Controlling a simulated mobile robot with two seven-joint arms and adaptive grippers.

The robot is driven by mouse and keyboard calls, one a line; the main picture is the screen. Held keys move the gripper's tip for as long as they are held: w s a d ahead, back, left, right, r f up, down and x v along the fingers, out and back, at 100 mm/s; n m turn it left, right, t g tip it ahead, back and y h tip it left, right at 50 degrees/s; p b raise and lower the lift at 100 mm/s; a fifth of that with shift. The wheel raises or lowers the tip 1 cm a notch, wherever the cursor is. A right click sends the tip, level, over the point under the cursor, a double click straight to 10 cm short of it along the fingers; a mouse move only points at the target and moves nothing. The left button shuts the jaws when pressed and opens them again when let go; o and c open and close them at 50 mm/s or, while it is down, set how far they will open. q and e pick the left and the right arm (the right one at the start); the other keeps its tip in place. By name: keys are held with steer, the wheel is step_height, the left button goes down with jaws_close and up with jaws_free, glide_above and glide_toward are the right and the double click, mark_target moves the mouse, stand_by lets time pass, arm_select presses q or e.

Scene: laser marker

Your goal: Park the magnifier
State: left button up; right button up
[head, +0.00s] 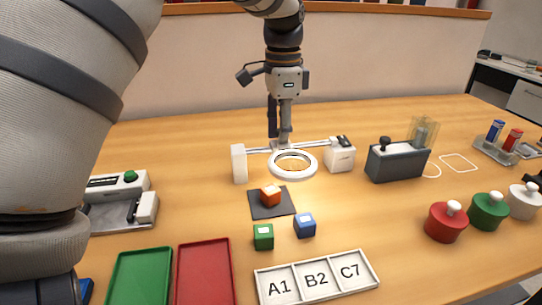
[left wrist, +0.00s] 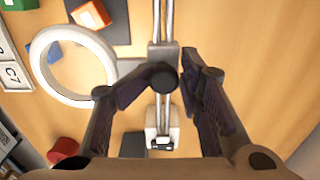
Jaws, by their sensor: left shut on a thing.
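The magnifier (head: 293,176) is a white ring lens joined to a thin metal rail (head: 318,143) that runs between two white end blocks. The ring stands above the table, a little behind the orange cube. My left gripper (head: 281,143) reaches down from above and is shut on the magnifier just behind the ring. The exact finger contact is partly hidden. My right gripper is not seen.
An orange cube (head: 270,196) sits on a dark mat (head: 262,210). Green (head: 263,238) and blue (head: 304,226) cubes stand in front, near a label plate (head: 317,277). A grey box (head: 395,164) stands right of the rail. Red (head: 446,222) and green (head: 489,212) knobbed pieces are further right.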

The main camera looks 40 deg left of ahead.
arm_select(q)
steer(key=shift+o, duration=0.2)
steer(key=w+d+f+b, duration=0.1)
steer(key=w+d+b, duration=0.1)
steer(key=w+d, duration=0.2)
steer(key=shift+w, duration=0.85)
steer(key=shift+r, duration=0.1)
steer(key=o, duration=0.6)
steer(key=shift+c, duration=0.2)
steer(key=shift+w+a, duration=0.1)
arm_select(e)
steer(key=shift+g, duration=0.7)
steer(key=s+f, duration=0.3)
arm_select(q)
steer(key=shift+r, duration=0.1)
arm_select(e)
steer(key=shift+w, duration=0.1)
arm_select(q)
step_height(320, 180, up, 7)
glide_above(311, 143)
steer(key=shift+r+p, duration=0.1)
steer(key=shift+p, duration=0.2)
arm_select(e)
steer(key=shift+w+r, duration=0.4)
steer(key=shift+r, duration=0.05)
